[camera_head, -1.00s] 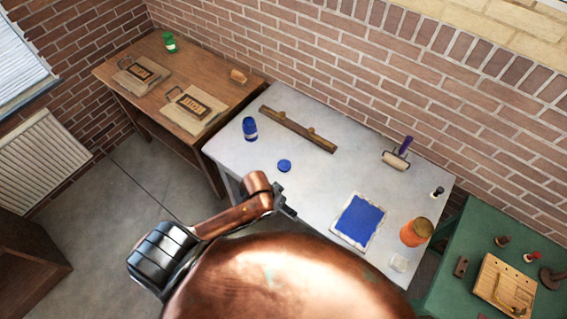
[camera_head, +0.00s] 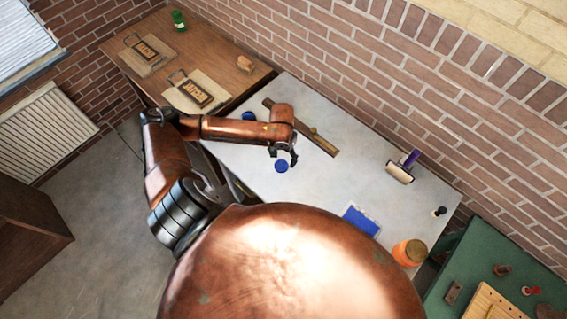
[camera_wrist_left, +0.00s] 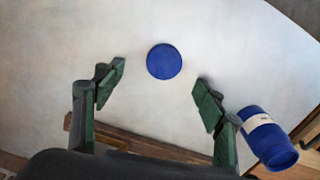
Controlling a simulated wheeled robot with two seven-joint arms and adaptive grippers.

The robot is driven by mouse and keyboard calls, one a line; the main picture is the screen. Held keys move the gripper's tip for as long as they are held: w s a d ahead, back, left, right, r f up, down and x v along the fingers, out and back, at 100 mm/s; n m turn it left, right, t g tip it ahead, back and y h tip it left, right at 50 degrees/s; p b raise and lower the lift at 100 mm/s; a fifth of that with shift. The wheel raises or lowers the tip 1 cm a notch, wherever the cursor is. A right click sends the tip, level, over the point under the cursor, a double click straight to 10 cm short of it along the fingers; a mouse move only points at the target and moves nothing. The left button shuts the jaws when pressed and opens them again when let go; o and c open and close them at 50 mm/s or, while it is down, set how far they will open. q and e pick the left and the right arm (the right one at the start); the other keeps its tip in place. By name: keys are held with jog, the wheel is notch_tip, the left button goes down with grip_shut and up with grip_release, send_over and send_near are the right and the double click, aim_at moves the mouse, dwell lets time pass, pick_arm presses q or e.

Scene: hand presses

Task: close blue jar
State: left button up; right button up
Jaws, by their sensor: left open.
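The blue jar (camera_head: 249,116) stands near the left back of the grey table, mostly hidden behind my left arm in the head view. In the left wrist view the jar (camera_wrist_left: 268,138), with a pale label band, is at the lower right, outside the fingers. A round blue lid (camera_head: 281,166) lies flat on the table. My left gripper (camera_head: 283,157) is open and empty above the lid. In the left wrist view the lid (camera_wrist_left: 164,61) shows just beyond the gap between the two fingertips (camera_wrist_left: 159,77). My right gripper is out of view.
A wooden bar (camera_head: 318,142) lies behind the gripper. A roller (camera_head: 401,169), a blue inked sheet (camera_head: 361,221) and an orange jar (camera_head: 409,252) are to the right. A brown table (camera_head: 222,62) stands at left, a green one (camera_head: 475,262) at right. The table's middle is clear.

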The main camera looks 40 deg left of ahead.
aim_at(281, 165)
pick_arm(q)
jog(key=shift+a, duration=0.1)
jog(key=shift+f, duration=0.3)
jog(key=shift+a+f, duration=0.1)
jog(key=shift+f, duration=0.95)
jog(key=f, duration=0.4)
jog(key=shift+w+a+f+p, duration=0.2)
jog(key=shift+a+p, duration=0.1)
jog(key=shift+p, duration=0.1)
jog(key=shift+f, duration=0.45)
jog(key=shift+c, duration=0.3)
jog(key=c, duration=0.7)
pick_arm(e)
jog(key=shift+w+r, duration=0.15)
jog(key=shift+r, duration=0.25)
